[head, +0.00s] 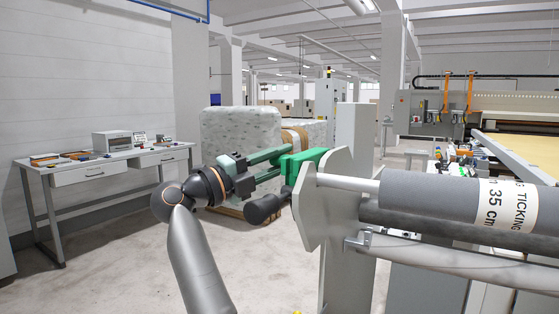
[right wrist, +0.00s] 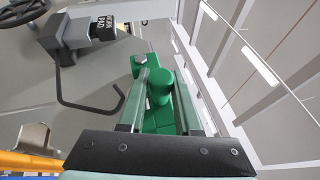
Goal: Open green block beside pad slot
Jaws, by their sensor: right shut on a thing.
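The green block (head: 304,162) sits at the left side of the grey end plate of the roll stand in the head view. In the right wrist view it shows as a green body with a round green post (right wrist: 160,86). My right gripper (head: 284,161) reaches it from the left, its two long grey-green fingers shut on it. In the right wrist view the gripper (right wrist: 164,88) has one finger on each side of the post. A dark box with a white label reading "PAD" (right wrist: 98,26) shows at upper left there; I cannot make out a slot. My left gripper is out of view.
A fabric roll (head: 430,198) lies across the stand's right side. The end plate (head: 318,200) and a black handle (head: 264,209) are close to my right gripper. A wrapped bale (head: 240,132) stands behind. A bench (head: 100,163) is at left; floor between is clear.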

